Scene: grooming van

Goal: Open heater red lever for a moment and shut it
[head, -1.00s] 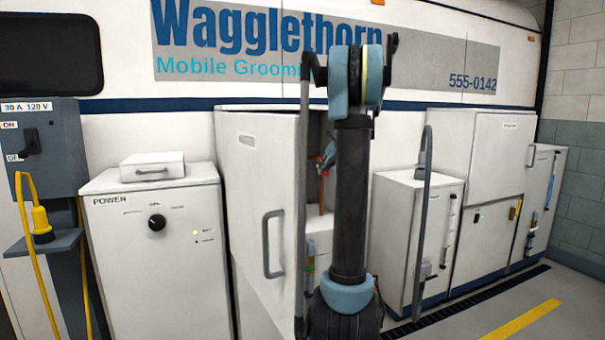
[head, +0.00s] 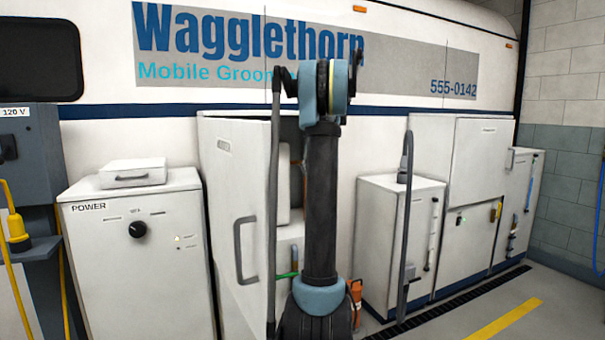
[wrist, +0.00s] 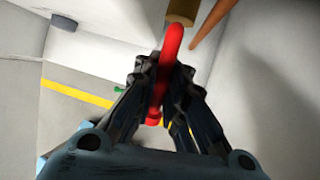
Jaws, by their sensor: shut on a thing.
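The red lever (wrist: 172,42) is a bright red handle in the middle of the wrist view, below a brass-coloured fitting (wrist: 180,9). My gripper (wrist: 162,76) is shut on it, with a dark finger on each side and the lever's red end showing between them. In the head view my arm's dark column hides the gripper and the lever. The open cabinet with a tall white door (head: 240,215) stands just left of that column, and a green part (head: 287,275) shows low at its opening.
A copper pipe (wrist: 211,22) runs close beside the fitting. The white power cabinet (head: 140,260) stands at left. White cabinets (head: 385,235) line the right. An orange object (head: 355,290) is low behind my arm. Open floor with a yellow stripe (head: 505,326) lies at right.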

